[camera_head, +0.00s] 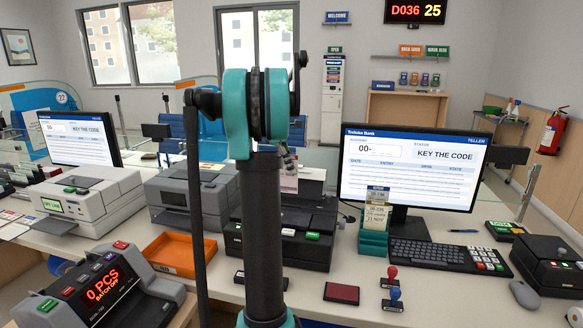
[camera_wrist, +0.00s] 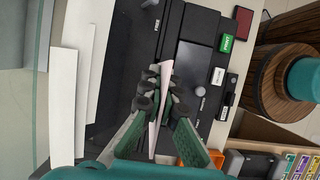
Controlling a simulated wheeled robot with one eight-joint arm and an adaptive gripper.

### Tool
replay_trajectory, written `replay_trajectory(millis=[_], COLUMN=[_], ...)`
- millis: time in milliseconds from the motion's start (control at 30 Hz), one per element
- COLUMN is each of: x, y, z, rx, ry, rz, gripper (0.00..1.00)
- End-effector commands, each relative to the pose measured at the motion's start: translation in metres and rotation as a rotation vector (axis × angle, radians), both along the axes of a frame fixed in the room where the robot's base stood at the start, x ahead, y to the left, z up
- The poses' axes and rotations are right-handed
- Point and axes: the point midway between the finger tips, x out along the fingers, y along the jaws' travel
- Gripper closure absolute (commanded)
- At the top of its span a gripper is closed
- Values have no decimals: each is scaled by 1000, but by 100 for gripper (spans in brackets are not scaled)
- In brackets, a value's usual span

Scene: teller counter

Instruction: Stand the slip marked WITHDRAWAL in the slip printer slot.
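The slip printer is the black machine (camera_head: 310,247) behind my arm in the head view. In the wrist view its dark top (camera_wrist: 200,45) lies below my gripper, with a green PRINT key at its side. My gripper (camera_wrist: 160,95) is shut on a thin white slip (camera_wrist: 166,72), seen nearly edge-on. In the head view part of a pale slip (camera_head: 290,180) shows just right of my arm, above the printer. Its marking is not readable. My arm hides most of the gripper there. I cannot tell whether the slip's lower edge is in the slot.
A grey machine (camera_head: 190,195) and an orange tray (camera_head: 180,252) are to the left.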

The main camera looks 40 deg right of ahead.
Motion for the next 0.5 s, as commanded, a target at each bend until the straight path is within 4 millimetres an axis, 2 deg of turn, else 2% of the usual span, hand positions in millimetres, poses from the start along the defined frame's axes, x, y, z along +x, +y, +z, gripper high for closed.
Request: replay_trajectory(millis=[500], x=[0], y=[0], z=[-24], rx=[0], ry=[0], rz=[0], gripper=[100])
